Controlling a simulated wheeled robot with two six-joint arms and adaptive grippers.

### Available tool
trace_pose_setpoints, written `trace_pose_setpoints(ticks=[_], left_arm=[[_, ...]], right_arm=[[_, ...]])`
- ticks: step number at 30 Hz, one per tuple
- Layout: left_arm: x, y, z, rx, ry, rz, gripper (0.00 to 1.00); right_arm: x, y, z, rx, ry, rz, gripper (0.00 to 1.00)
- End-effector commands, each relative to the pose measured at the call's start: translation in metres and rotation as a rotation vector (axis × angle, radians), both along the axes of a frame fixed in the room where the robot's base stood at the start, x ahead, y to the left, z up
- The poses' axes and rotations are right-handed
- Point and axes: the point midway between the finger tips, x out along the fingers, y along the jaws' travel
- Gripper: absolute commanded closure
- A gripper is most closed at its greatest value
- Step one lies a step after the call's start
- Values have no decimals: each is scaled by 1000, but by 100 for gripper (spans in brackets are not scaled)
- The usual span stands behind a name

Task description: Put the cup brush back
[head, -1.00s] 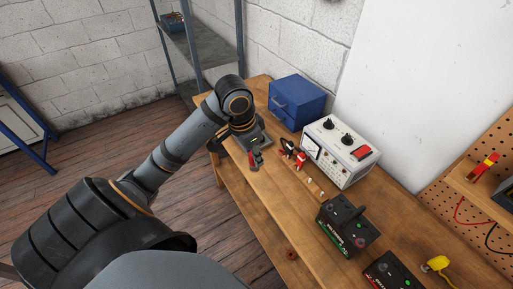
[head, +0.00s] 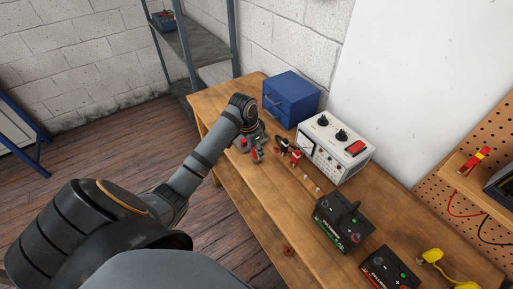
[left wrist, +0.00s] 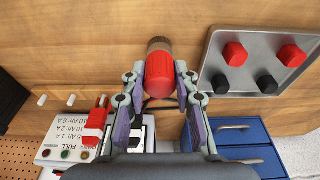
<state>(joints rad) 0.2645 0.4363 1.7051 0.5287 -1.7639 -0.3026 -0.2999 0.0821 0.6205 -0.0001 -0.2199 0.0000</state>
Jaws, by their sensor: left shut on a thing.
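My left gripper (left wrist: 160,92) is shut on the cup brush (left wrist: 160,75), which has a rounded red handle and a brownish-grey end. In the left wrist view the brush sits between the fingertips, its grey end pointing away from the gripper over bare bench wood. In the head view the left gripper (head: 257,146) is low over the far part of the bench, and the brush is small and hard to make out there. A grey metal tray (left wrist: 215,65) with red and black knob-like pieces lies close beside the brush. My right gripper is not in view.
A blue drawer cabinet (head: 291,98) and a white charger (head: 335,148) stand along the wall. Red and black clamps (head: 290,152) lie before the charger. Two dark batteries (head: 340,220) (head: 388,266) and a yellow item (head: 432,256) are nearer. The bench's front strip is mostly clear.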

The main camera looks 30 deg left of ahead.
Motion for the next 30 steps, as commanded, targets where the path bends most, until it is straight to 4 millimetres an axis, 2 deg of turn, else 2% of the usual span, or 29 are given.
trace_pose_setpoints(ticks=[9, 10, 15, 25, 30], left_arm=[[0, 0, -3, 0, -1, 0, 100], [0, 0, -3, 0, -1, 0, 68], [0, 0, -3, 0, -1, 0, 48], [0, 0, 1, 1, -3, -1, 48], [-5, 4, 32, 4, -7, -2, 48]], right_arm=[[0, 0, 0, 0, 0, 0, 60], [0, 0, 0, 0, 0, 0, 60], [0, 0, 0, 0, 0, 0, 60], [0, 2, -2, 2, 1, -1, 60], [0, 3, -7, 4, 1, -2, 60]])
